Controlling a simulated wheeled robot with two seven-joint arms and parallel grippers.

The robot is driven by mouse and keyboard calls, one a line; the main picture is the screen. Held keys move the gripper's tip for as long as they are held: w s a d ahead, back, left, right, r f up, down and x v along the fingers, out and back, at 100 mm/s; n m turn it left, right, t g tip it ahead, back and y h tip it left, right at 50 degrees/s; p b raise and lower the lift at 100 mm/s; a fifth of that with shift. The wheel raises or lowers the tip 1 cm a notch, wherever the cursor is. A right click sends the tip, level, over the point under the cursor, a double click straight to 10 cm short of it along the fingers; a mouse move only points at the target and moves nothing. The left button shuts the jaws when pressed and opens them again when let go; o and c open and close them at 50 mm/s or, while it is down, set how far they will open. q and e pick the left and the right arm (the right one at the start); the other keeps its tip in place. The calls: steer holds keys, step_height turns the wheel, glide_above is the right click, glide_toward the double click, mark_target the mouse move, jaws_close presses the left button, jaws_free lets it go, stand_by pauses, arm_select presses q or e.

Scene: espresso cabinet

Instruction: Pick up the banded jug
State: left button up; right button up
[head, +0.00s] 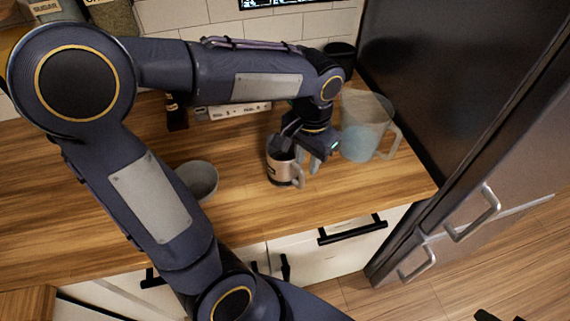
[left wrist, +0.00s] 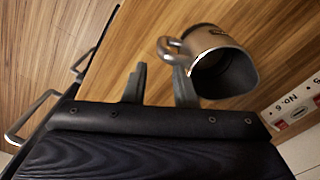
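The banded jug (head: 282,168), a coppery metal jug with a dark rim and a small dark marking, stands on the wooden counter. It also shows in the left wrist view (left wrist: 207,40), with its loop handle towards the fingers and its dark mouth open. My left gripper (head: 312,156) is low over the counter at the jug's right side. In the left wrist view its two fingers (left wrist: 158,85) are apart with nothing between them. One finger overlaps the jug's edge near the handle; I cannot tell whether they touch. Two dark tips at the head view's bottom right may be my right gripper (head: 502,317).
A translucent pitcher (head: 365,127) stands close right of my left gripper, beside the dark fridge side (head: 440,80). A grey bowl (head: 200,180) sits left of the jug. A labelled box (head: 232,110) lies behind. The counter in front of the jug is clear.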

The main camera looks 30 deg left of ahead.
mark_target(302, 180)
arm_select(q)
steer(key=f, duration=0.7)
steer(key=shift+s+a+f+p, duration=0.2)
steer(key=shift+s+f+p, duration=0.1)
steer(key=shift+s, duration=0.05)
steer(key=shift+c, duration=0.5)
jaws_close()
